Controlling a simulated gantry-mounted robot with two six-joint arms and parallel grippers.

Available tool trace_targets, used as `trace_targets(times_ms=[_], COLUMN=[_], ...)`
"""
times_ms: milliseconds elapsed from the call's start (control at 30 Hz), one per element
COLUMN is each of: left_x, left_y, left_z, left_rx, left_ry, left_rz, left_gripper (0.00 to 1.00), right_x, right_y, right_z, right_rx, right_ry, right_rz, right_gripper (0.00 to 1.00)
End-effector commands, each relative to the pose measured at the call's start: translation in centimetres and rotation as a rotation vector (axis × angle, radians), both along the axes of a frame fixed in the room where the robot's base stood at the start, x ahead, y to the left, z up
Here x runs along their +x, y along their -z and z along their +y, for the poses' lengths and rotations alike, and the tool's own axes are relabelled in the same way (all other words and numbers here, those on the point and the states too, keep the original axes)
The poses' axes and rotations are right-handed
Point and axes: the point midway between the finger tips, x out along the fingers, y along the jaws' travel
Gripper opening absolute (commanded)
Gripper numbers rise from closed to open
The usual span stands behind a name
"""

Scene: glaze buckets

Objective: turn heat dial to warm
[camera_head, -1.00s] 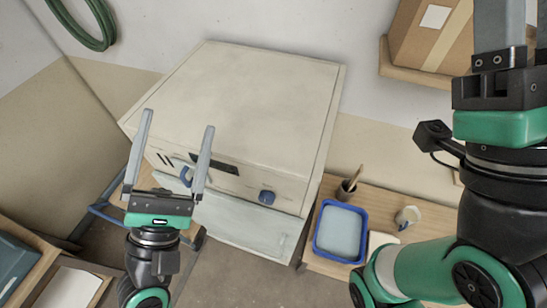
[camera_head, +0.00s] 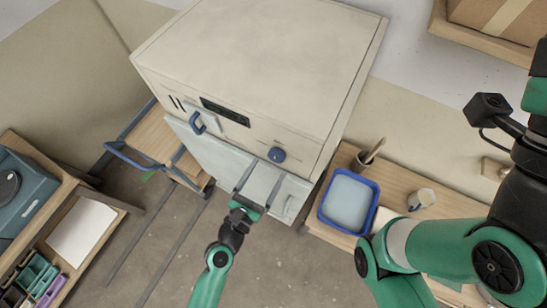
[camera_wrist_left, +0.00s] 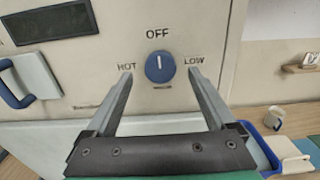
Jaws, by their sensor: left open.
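The blue heat dial (camera_head: 276,154) is on the front of the cream kiln (camera_head: 262,52). In the left wrist view the dial (camera_wrist_left: 160,67) has its white mark pointing up at OFF. HOT is printed left of it and LOW right of it; a small label below is too small to read. My left gripper (camera_head: 264,174) is open and empty in front of the dial. Its fingertips appear on either side of the dial in the wrist view, and I cannot tell whether they touch it.
A blue door handle (camera_head: 197,123) and dark display (camera_head: 225,112) are left of the dial. A pale lower panel (camera_head: 211,151) lies below. A blue tray (camera_head: 371,217), brush cup (camera_head: 363,161) and mug (camera_head: 421,198) stand on the right bench. Shelves are at left.

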Motion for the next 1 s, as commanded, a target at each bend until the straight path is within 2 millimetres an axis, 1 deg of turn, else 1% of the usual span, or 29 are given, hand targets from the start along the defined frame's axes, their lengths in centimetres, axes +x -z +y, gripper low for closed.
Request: trace_targets(times_ms=[33,100,200,333,533,567,700,967,1000], left_x=[1.0,2.1,3.2,3.8,3.9,3.9,3.8,3.8,3.8], left_y=[0.0,0.1,0.1,0.0,0.0,0.0,0.0,0.0,0.0], left_z=[-0.6,-1.1,-1.7,-2.0,-2.0,-2.0,-2.0,-2.0,-2.0], left_rx=[0.0,0.0,0.0,0.001,0.001,0.001,0.001,0.001,0.001], left_ry=[0.001,0.0,0.0,0.0,0.0,0.0,0.0,0.0,0.0], left_rz=[-0.002,-0.002,-0.001,0.0,0.0,0.0,0.0,0.0,0.0], left_gripper=[0.89,0.89,0.89,0.89,0.89,0.87,0.62,0.15,0.08], right_x=[0.0,0.0,0.0,0.0,0.0,0.0,0.0,0.0,0.0], right_y=[0.2,0.4,0.6,0.6,0.6,0.6,0.6,0.6,0.6], right_z=[0.0,0.0,0.0,0.0,0.0,0.0,0.0,0.0,0.0], right_rx=[0.0,0.0,0.0,0.0,0.0,0.0,0.0,0.0,0.0], right_ry=[0.0,0.0,0.0,0.0,0.0,0.0,0.0,0.0,0.0], right_rz=[0.0,0.0,0.001,0.001,0.001,0.001,0.0,0.001,0.0], right_gripper=[0.5,0.5,0.5,0.5,0.5,0.5,0.5,0.5,0.5])
